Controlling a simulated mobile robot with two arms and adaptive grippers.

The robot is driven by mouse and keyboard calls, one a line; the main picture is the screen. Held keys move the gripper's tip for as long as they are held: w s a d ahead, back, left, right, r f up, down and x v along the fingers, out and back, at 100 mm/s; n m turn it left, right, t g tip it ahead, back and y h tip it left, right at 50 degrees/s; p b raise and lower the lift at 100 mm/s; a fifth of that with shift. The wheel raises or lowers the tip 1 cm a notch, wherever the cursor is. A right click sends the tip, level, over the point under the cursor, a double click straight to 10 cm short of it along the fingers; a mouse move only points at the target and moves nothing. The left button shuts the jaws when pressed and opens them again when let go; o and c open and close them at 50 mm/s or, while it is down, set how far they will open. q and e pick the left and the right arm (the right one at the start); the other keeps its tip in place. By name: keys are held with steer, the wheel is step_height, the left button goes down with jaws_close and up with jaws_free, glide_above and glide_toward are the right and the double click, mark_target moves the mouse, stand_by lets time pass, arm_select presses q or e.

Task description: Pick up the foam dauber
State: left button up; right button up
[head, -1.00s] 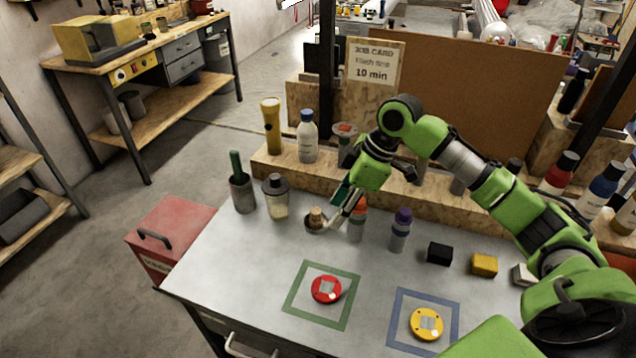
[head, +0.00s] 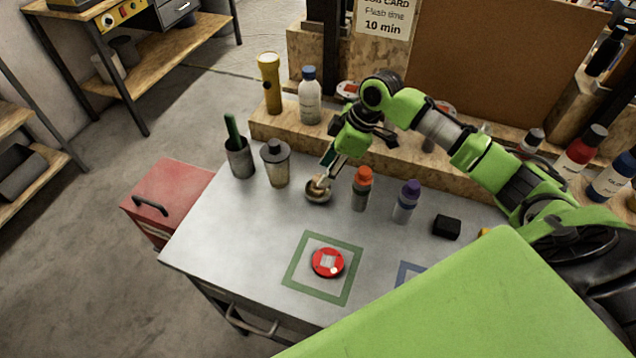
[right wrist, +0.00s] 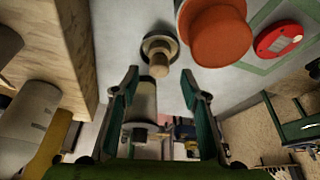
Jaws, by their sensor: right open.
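The foam dauber (head: 318,186), with a short tan wooden handle, stands in a small round dish (head: 319,196) at the back of the grey bench. My right gripper (head: 330,168) is just above it, fingers pointing down towards it. In the right wrist view the dauber (right wrist: 159,62) and its dish lie ahead of the two dark green fingers of my right gripper (right wrist: 160,78). The fingers are spread and nothing is held between them. The dauber's lower end is hidden in the dish. My left gripper is not in view.
An orange-capped bottle (head: 362,190) stands close right of the dish, with a purple-capped bottle (head: 406,203) beyond. A grey-lidded shaker (head: 276,165) stands left. A red disc (head: 327,263) lies inside a green square. Bare bench lies in front of the dish.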

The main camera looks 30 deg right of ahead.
mark_target(319, 178)
steer(key=shift+a+f, duration=0.15)
steer(key=shift+f, duration=0.1)
steer(key=p+x, duration=0.2)
steer(key=x, duration=0.1)
steer(key=shift+w+a+f, duration=0.1)
steer(key=shift+f, duration=0.15)
steer(key=shift+w+a+f, duration=0.1)
steer(key=shift+w+f, duration=0.05)
steer(key=shift+f, duration=0.35)
steer(key=c, duration=1.1)
